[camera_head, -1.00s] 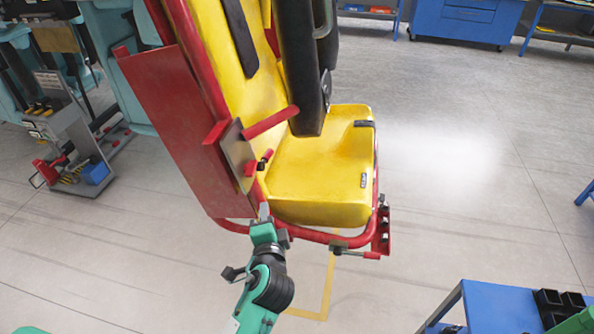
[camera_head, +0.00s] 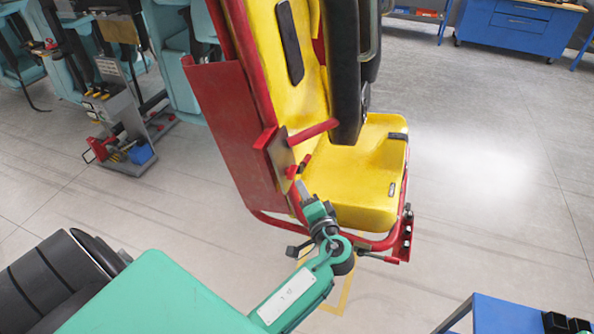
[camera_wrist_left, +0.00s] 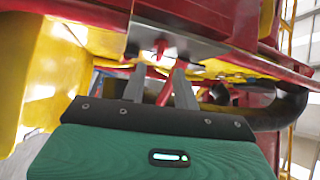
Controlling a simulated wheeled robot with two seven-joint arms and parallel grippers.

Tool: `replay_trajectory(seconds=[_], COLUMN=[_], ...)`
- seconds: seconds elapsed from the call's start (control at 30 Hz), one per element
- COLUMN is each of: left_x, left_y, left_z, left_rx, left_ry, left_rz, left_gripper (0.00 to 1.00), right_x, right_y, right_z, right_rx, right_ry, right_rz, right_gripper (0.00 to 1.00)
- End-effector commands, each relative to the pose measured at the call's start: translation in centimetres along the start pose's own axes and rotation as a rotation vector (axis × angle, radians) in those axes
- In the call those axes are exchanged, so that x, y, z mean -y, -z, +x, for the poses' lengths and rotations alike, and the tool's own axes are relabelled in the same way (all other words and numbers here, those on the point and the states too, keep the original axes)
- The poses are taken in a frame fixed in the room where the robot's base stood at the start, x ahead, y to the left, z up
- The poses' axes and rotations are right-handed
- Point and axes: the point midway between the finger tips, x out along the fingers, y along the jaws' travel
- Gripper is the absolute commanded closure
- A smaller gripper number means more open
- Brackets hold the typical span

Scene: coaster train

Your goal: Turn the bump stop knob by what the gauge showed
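The ride seat has a yellow shell (camera_head: 367,178) and a red frame. On its side is a grey metal plate (camera_head: 281,158) with small red knob-like parts (camera_head: 291,172), one of which may be the bump stop knob. My left gripper (camera_head: 302,188) is just below them, pointing up at the plate. In the left wrist view the two grey fingers of my left gripper (camera_wrist_left: 160,86) are apart. A red rod-like part (camera_wrist_left: 166,88) shows between them; I cannot tell whether they touch it. No gauge reading is legible. My right gripper is out of view.
A red side panel (camera_head: 228,125) and red tube frame surround the plate closely. A black padded restraint (camera_head: 347,75) hangs above the seat. A blue table (camera_head: 500,315) stands at bottom right, a grey tool stand (camera_head: 120,125) at left.

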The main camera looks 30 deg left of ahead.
Motion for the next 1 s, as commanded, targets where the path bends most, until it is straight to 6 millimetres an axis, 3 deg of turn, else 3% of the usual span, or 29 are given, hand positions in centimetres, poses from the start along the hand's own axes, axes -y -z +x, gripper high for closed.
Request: replay_trajectory(seconds=[0.03, 0.3, 0.73, 0.77, 0.9, 1.0], left_x=[0.6, 0.3, -0.1, 0.0, -0.1, -0.1], left_y=[0.1, 0.1, 0.0, 0.0, 0.0, 0.0], left_z=[1.1, 5.1, 6.1, 6.1, 6.1, 6.0], left_rx=[0.001, 0.001, 0.000, 0.000, 0.000, 0.000], left_ry=[0.003, 0.000, -0.001, -0.001, -0.001, -0.001], left_rz=[0.003, 0.001, 0.001, 0.001, 0.001, 0.000], left_gripper=[0.70, 0.70, 0.70, 0.72, 0.99, 1.00], right_x=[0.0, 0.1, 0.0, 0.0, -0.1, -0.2], right_y=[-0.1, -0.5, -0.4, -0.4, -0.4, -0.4], right_z=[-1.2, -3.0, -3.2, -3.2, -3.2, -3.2], right_rx=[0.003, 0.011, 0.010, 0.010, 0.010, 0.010], right_ry=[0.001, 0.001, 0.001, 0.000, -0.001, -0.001], right_rz=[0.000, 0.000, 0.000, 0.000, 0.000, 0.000], right_gripper=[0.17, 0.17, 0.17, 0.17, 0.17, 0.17])
